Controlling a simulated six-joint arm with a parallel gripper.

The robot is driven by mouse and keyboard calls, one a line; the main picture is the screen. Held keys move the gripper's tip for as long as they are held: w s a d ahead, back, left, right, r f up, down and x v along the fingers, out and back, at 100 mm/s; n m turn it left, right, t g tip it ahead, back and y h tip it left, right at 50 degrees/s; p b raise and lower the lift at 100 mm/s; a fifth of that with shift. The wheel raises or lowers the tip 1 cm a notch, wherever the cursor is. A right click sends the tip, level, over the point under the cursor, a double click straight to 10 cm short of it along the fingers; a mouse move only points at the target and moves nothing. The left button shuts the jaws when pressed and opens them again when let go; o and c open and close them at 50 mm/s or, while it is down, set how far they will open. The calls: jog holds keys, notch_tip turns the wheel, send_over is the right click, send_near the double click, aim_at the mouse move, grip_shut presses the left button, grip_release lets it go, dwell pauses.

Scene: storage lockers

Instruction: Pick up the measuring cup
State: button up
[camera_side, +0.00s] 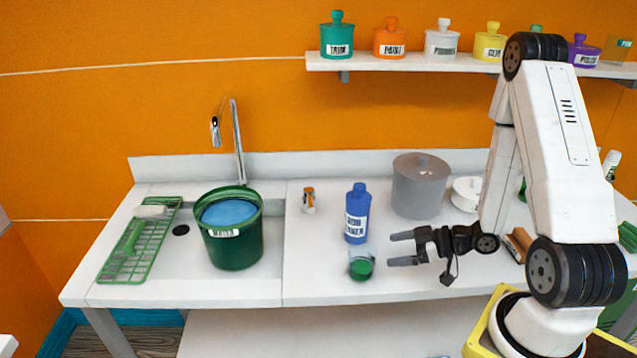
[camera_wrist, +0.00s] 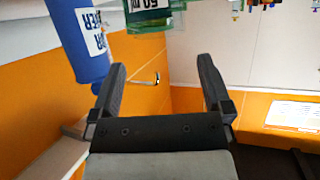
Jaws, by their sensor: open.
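The measuring cup (camera_side: 361,265) is a small clear cup with green contents, standing on the white counter near its front edge. In the wrist view the cup (camera_wrist: 150,14) shows at the top, beyond and roughly between the fingertips, partly cut off, with an upside-down label. My gripper (camera_side: 390,249) is open and empty, just to the right of the cup, its fingers pointing left. In the wrist view both fingers of my gripper (camera_wrist: 161,66) are spread with nothing between them.
A blue bottle (camera_side: 357,215) stands just behind the cup; it also shows at the left of the wrist view (camera_wrist: 82,45). A grey pot (camera_side: 420,187) is further back. A green bucket (camera_side: 233,247) stands left in the sink. The counter left of the cup is clear.

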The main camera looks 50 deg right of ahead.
aim_at(351, 252)
jog(key=shift+w+a+f, duration=0.3)
jog(key=shift+w, duration=0.3)
jog(key=shift+x, duration=2.55)
jog(key=c, duration=1)
jog(key=shift+r, duration=0.35)
notch_tip(351, 252, up, 9)
jog(key=shift+r, duration=0.15)
dwell(0.4)
